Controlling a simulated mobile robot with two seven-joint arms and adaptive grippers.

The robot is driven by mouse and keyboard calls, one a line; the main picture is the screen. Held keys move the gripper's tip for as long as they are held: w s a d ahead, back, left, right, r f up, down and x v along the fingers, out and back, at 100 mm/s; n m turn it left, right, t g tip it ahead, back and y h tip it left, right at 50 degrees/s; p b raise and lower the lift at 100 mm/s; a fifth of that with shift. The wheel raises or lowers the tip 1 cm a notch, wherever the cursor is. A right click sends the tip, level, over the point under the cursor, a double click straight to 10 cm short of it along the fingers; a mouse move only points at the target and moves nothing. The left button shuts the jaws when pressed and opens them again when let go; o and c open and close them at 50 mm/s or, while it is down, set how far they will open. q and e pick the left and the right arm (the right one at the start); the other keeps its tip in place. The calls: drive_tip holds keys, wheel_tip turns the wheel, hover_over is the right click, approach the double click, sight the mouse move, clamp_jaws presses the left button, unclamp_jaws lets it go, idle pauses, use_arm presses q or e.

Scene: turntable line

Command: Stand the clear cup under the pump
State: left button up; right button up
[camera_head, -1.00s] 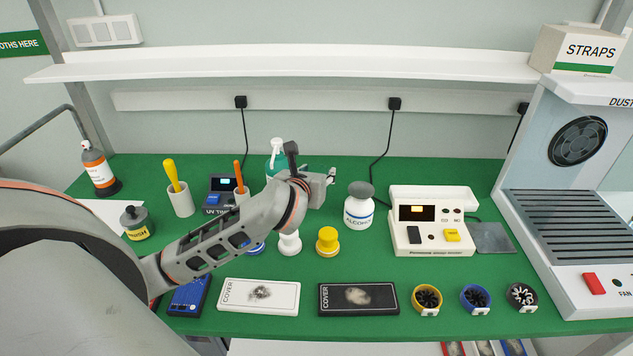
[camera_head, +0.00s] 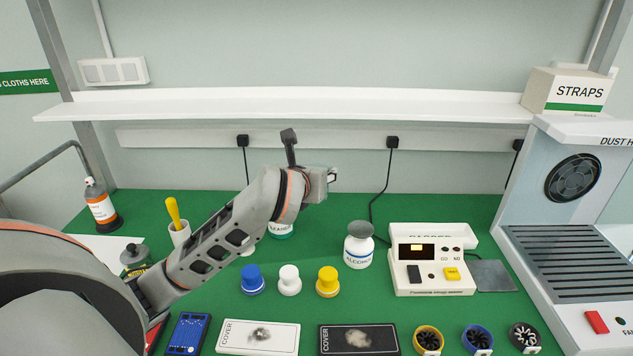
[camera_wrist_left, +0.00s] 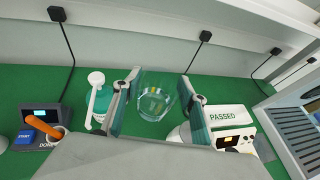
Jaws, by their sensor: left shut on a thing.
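The clear cup (camera_wrist_left: 155,98) is between the two fingers of my left gripper (camera_wrist_left: 160,106) in the left wrist view. The gripper is shut on it and holds it up over the back of the green bench. In the head view my left gripper (camera_head: 331,176) is high, level with the wall strip, and the cup cannot be made out there. The teal cleaner bottle (camera_head: 281,231) is below the wrist and partly hidden by my arm. Its white pump (camera_wrist_left: 96,80) shows in the left wrist view, just left of the gripper. My right gripper is not in view.
An alcohol bottle (camera_head: 359,246) and a tester (camera_head: 432,268) stand right of the cleaner bottle. Blue, white and yellow knobbed pieces (camera_head: 327,282) stand in front. A white shelf (camera_head: 300,104) runs above the bench. A dust hood (camera_head: 570,250) is at the right.

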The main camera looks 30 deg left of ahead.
use_arm(q)
drive_tip(key=shift+r, duration=0.9)
drive_tip(key=s+d+f+n+g+y, duration=0.1)
drive_tip(key=s+f, duration=0.3)
drive_tip(key=s, duration=0.3)
drive_tip(key=s+d+f+n+g+y+p, duration=0.1)
drive_tip(key=s+d+f+n+y, duration=0.1)
drive_tip(key=s+f, duration=0.35)
drive_tip(key=s+d+f+n+g+y, duration=0.1)
drive_tip(key=s+f, duration=0.2)
drive_tip(key=s, duration=0.5)
drive_tip(key=w+a, duration=1.2)
drive_tip(key=w, duration=0.1)
drive_tip(key=shift+y, duration=0.3)
drive_tip(key=shift+s+d+f+b, duration=0.1)
drive_tip(key=shift+f+b, duration=0.45)
drive_tip(key=shift+f, duration=2.5)
drive_tip(key=shift+f+n, duration=0.3)
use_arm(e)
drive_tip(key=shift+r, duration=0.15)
